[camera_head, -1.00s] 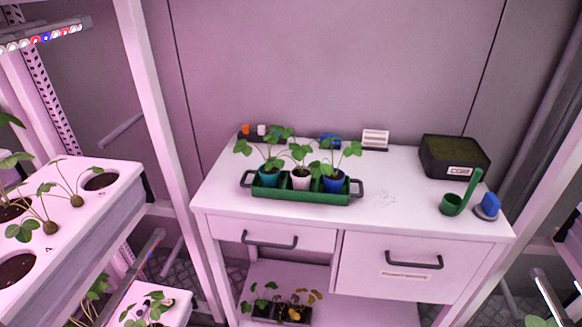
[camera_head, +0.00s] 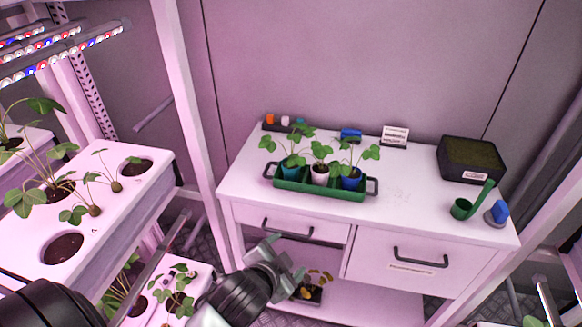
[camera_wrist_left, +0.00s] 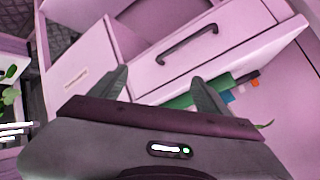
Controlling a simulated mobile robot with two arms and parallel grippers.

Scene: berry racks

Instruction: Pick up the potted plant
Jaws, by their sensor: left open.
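Three potted plants stand side by side in a green tray (camera_head: 320,190) on the white cabinet top. They are a plant in a teal pot (camera_head: 292,162), one in a pale pot (camera_head: 320,176) and one in a blue pot (camera_head: 351,180). My right gripper is not in view.
A soil box (camera_head: 468,172), a green scoop (camera_head: 463,208) and a blue-topped item (camera_head: 498,212) stand at the cabinet's right. A planting rack (camera_head: 105,235) stands left. Drawer handles (camera_head: 420,257) stick out in front. The top right of the tray is mostly clear.

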